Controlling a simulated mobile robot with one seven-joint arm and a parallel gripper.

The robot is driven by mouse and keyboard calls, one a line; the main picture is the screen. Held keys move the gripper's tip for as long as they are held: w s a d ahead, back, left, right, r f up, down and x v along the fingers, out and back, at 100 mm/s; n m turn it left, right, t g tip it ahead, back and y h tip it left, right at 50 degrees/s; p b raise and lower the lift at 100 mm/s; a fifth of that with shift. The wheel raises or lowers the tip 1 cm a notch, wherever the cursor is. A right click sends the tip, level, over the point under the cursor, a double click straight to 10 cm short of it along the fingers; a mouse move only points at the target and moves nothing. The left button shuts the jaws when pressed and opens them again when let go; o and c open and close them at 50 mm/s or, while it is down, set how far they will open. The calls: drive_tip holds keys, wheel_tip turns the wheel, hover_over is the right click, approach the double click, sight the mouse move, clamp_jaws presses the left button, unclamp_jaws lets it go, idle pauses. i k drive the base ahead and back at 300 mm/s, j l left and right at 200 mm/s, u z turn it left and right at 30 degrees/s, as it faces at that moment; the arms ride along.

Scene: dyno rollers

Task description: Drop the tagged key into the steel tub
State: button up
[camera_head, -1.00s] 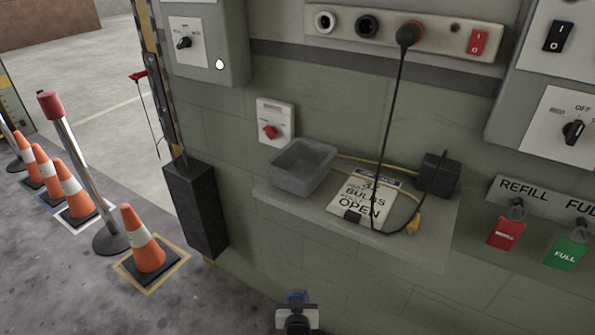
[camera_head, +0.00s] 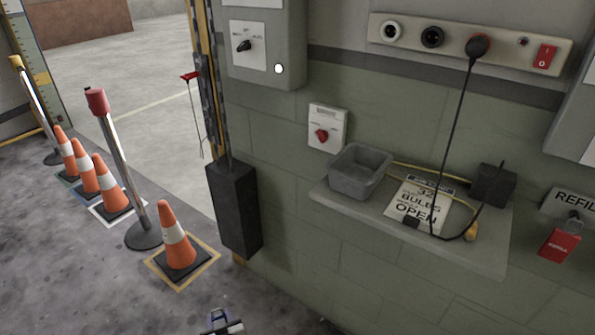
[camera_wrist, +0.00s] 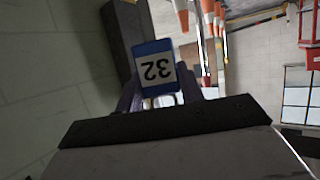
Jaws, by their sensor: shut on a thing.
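The steel tub (camera_head: 352,184) is a grey, open, box-like tub standing on the left end of a wall shelf. It looks empty. My gripper (camera_head: 220,318) shows at the bottom edge of the head view, low over the floor, left of and well below the tub. In the wrist view my gripper (camera_wrist: 158,98) is shut on the tagged key. Its blue tag (camera_wrist: 153,68) has a white face reading 32, upside down in this view. The key's metal part is mostly hidden between the fingers.
The shelf (camera_head: 465,255) also holds a sign (camera_head: 418,200), a dark box (camera_head: 492,185) and a hanging black cable. A tall black box (camera_head: 234,208) stands against the wall left of the shelf. Cones (camera_head: 176,240) and posts (camera_head: 122,165) stand on the left floor.

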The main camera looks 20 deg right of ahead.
sight(359, 171)
drive_tip(key=l+u, duration=0.15)
drive_tip(key=u, duration=0.3)
drive_tip(key=l+u, duration=0.15)
drive_tip(key=u, duration=0.3)
drive_tip(key=l, duration=0.45)
drive_tip(key=k+l, duration=0.15)
drive_tip(key=l, duration=0.25)
